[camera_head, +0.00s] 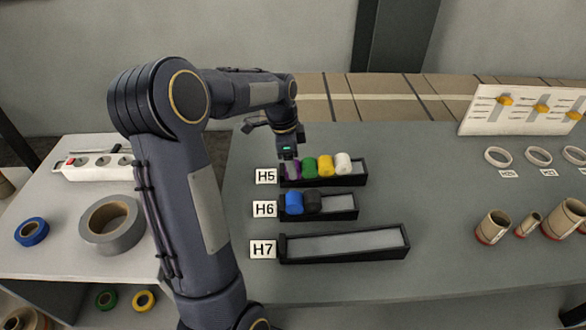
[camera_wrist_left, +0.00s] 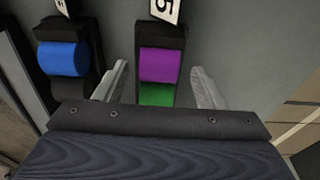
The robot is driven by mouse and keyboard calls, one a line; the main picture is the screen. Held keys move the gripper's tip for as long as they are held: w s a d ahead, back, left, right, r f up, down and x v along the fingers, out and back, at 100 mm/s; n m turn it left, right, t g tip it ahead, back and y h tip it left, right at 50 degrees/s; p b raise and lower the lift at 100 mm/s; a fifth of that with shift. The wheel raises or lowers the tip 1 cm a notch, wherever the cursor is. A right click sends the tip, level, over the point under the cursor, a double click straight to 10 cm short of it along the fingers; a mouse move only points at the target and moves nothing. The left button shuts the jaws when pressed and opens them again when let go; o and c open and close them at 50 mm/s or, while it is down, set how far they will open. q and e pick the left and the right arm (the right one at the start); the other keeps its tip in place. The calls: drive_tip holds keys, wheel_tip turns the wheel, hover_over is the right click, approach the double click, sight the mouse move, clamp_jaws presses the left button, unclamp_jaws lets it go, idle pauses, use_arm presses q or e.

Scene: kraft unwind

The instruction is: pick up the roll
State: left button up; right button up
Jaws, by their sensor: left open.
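My left gripper (camera_head: 288,153) is above the label end of the H5 tray (camera_head: 361,179). In the wrist view its two open fingers (camera_wrist_left: 160,70) stand either side of that tray, with a purple roll (camera_wrist_left: 160,65) between them, no contact visible. The purple roll (camera_head: 291,170) is partly hidden by the gripper in the head view. A green roll (camera_head: 309,167), a yellow roll (camera_head: 326,165) and a white roll (camera_head: 343,163) follow in the same tray. In the wrist view the green roll (camera_wrist_left: 157,95) is partly cut off by my gripper body.
The H6 tray (camera_head: 357,214) holds a blue roll (camera_head: 294,203) and a black roll (camera_head: 313,201). The H7 tray (camera_head: 345,258) is empty. Cardboard tubes (camera_head: 493,227) and white rings (camera_head: 498,157) are at the right. Tape rolls (camera_head: 110,225) lie at the left.

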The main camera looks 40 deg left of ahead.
use_arm(q)
drive_tip(key=shift+d+f, duration=0.1)
drive_tip(key=shift+f, duration=0.25)
drive_tip(key=shift+c, duration=0.3)
drive_tip(key=c, duration=1)
